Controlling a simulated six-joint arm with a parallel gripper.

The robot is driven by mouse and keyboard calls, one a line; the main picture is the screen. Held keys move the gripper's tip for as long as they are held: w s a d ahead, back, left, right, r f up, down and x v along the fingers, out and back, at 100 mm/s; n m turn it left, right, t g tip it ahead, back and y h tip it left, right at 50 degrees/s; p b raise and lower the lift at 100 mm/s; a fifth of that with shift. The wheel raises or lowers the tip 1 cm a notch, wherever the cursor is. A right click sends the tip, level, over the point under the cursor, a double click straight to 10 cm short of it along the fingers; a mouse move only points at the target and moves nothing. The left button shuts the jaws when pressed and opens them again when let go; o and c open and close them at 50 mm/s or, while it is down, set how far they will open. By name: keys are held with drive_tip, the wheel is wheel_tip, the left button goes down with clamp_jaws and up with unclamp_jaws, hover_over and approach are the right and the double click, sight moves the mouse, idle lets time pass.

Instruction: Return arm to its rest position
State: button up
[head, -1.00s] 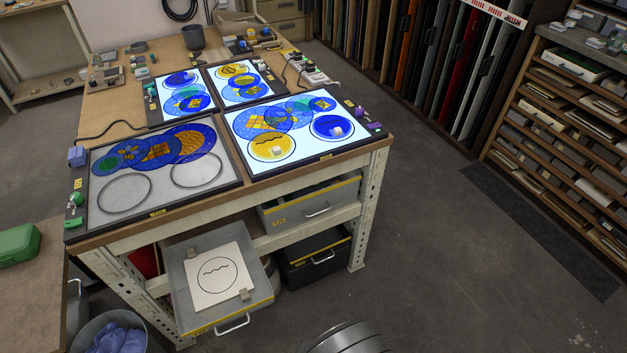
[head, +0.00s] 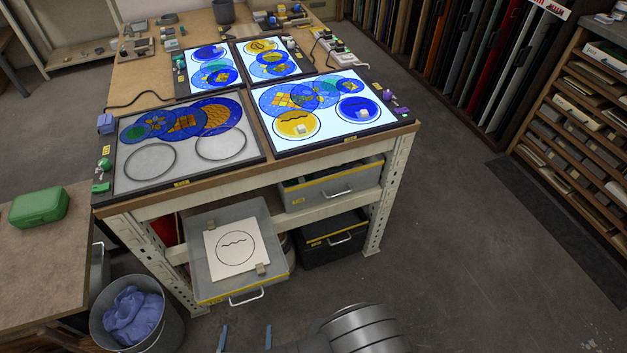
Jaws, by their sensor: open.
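My gripper (head: 245,338) shows at the bottom edge of the head view, with two blue fingertips apart and nothing between them. It is in front of the bench, below the pulled-out drawer (head: 279,283), and touches nothing that I can see. A grey link of my arm shows to its right. The rest of the gripper is cut off by the frame edge.
The workbench (head: 243,167) carries lit panels with coloured glass discs and one unlit panel (head: 131,172). The open drawer holds a white sheet (head: 236,246) with a circle and wavy line. A bucket (head: 110,343) with blue cloth stands left. The floor at right is clear.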

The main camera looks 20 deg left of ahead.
drive_tip(key=v, duration=0.6)
drive_tip(key=w+d+f+m+g+h, duration=0.1)
drive_tip(key=d+f+m+g+h, duration=0.45)
drive_tip(key=f+m, duration=0.2)
drive_tip(key=w+d+f+m+g+h, duration=0.1)
drive_tip(key=d+f+m+g+h, duration=0.5)
drive_tip(key=f, duration=0.3)
drive_tip(key=s+a+m+g+y, duration=0.5)
drive_tip(key=a+m+g+y, duration=0.2)
drive_tip(key=m, duration=0.7)
drive_tip(key=a+g, duration=0.2)
drive_tip(key=shift+s+a+r, duration=0.2)
drive_tip(key=shift+s+a, duration=0.15)
drive_tip(key=shift+s, duration=0.05)
